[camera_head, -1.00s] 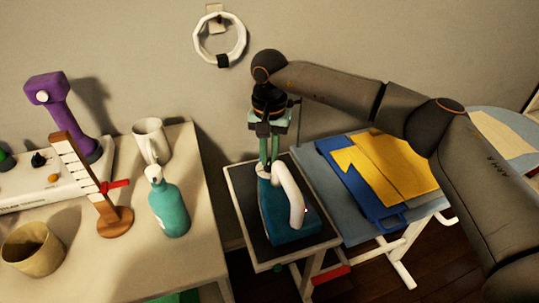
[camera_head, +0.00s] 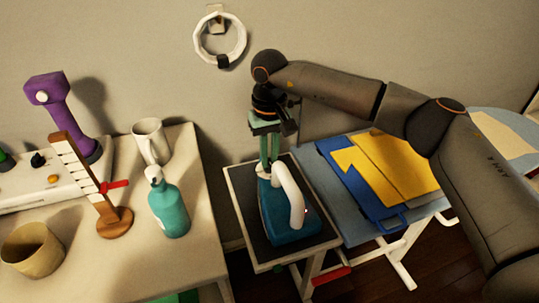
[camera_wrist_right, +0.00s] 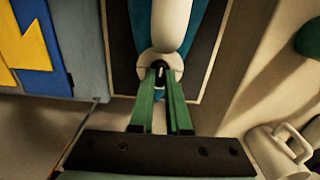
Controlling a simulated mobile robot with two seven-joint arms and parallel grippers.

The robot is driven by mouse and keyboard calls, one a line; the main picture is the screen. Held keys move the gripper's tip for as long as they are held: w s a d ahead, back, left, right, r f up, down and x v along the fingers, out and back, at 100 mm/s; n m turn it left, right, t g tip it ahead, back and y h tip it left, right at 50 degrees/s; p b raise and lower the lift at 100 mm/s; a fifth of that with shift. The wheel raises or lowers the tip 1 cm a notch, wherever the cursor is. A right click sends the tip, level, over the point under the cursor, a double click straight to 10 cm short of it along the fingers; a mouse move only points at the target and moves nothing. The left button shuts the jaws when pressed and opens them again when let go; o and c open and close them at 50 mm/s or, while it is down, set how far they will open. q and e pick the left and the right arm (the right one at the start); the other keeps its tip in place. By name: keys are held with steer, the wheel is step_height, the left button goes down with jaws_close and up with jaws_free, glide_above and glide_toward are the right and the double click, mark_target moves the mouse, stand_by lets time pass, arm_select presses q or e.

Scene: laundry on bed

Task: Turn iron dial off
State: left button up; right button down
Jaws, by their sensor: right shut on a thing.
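The iron (camera_head: 281,222) has a teal body and a white handle (camera_head: 289,193). It rests on a dark pad on a small white-framed stand (camera_head: 248,235). My right gripper (camera_head: 267,168) points down at the back end of the iron. In the right wrist view its two green fingers (camera_wrist_right: 161,88) are closed on the small dark dial (camera_wrist_right: 161,72) set in the iron's white round end. The dial's marking is too small to read. My left gripper is in neither view.
A table at left holds a teal spray bottle (camera_head: 170,208), a white mug (camera_head: 151,142), a wooden gauge (camera_head: 100,190) and a tan cup (camera_head: 33,249). An ironing board at right bears blue and yellow folded cloth (camera_head: 385,165). A white ring (camera_head: 220,58) hangs on the wall.

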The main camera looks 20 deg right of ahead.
mark_target(270, 162)
stand_by(0.3)
steer(key=c, duration=0.9)
jaws_free()
step_height(270, 162, up, 13)
steer(key=shift+f, duration=0.2)
steer(key=shift+f, duration=0.1)
